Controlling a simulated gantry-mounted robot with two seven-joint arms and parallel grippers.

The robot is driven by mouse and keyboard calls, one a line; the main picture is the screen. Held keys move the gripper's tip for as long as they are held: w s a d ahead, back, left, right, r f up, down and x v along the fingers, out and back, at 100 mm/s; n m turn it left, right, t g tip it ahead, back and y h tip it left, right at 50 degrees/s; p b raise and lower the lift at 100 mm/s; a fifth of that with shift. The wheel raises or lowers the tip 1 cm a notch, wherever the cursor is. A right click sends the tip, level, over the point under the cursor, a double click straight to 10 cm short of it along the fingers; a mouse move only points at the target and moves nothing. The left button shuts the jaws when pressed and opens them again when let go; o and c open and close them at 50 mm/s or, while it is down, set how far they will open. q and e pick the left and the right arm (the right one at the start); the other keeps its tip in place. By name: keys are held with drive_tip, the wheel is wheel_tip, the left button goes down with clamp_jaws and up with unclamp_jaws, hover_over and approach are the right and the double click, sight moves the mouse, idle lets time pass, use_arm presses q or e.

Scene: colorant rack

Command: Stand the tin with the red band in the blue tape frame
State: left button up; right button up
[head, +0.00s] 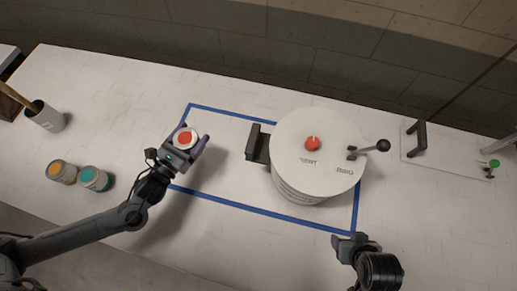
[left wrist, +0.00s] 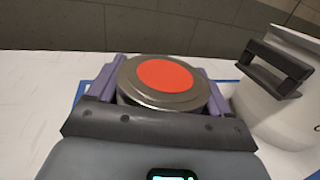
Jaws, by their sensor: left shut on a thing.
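A tin with a red disc on its lid (head: 185,139) is held upright between the fingers of my left gripper (head: 192,136). It also shows in the left wrist view (left wrist: 164,80), lid up, a finger on each side. Its side band is hidden. The blue tape frame (head: 262,211) is a large rectangle on the table. In the head view the tin overlaps its left edge; its height above the table is hard to tell. My right gripper (head: 350,242) is near the frame's lower right corner, and its jaws are unclear.
A white round machine (head: 290,130) with a red knob, a black bracket and a lever stands inside the frame's right part. Tins with orange (head: 54,170) and teal (head: 88,175) tops stand at left. A grey cup (head: 45,118) is behind them. A handled plate (head: 440,158) lies at right.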

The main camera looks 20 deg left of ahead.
use_arm(q)
drive_tip(key=shift+w+r, duration=0.25)
drive_tip(key=shift+r, duration=0.35)
use_arm(e)
drive_tip(key=shift+s+f, duration=0.15)
drive_tip(key=shift+s, duration=0.25)
use_arm(q)
wheel_tip(320, 180, down, 5)
drive_tip(key=shift+b, duration=0.45)
use_arm(e)
drive_tip(key=shift+s+f, duration=0.3)
drive_tip(key=shift+f, duration=0.25)
use_arm(q)
drive_tip(key=shift+f+b, duration=0.4)
drive_tip(key=shift+f, duration=1.9)
use_arm(e)
drive_tip(key=shift+w+a+f, duration=0.1)
drive_tip(key=shift+f, duration=0.25)
use_arm(q)
drive_tip(key=shift+f, duration=0.1)
drive_tip(key=o, duration=1.1)
drive_tip(key=shift+c, duration=0.2)
drive_tip(key=v, duration=1.2)
drive_tip(key=shift+a+p, duration=0.1)
drive_tip(key=shift+p, duration=0.3)
use_arm(e)
drive_tip(key=shift+r, duration=0.4)
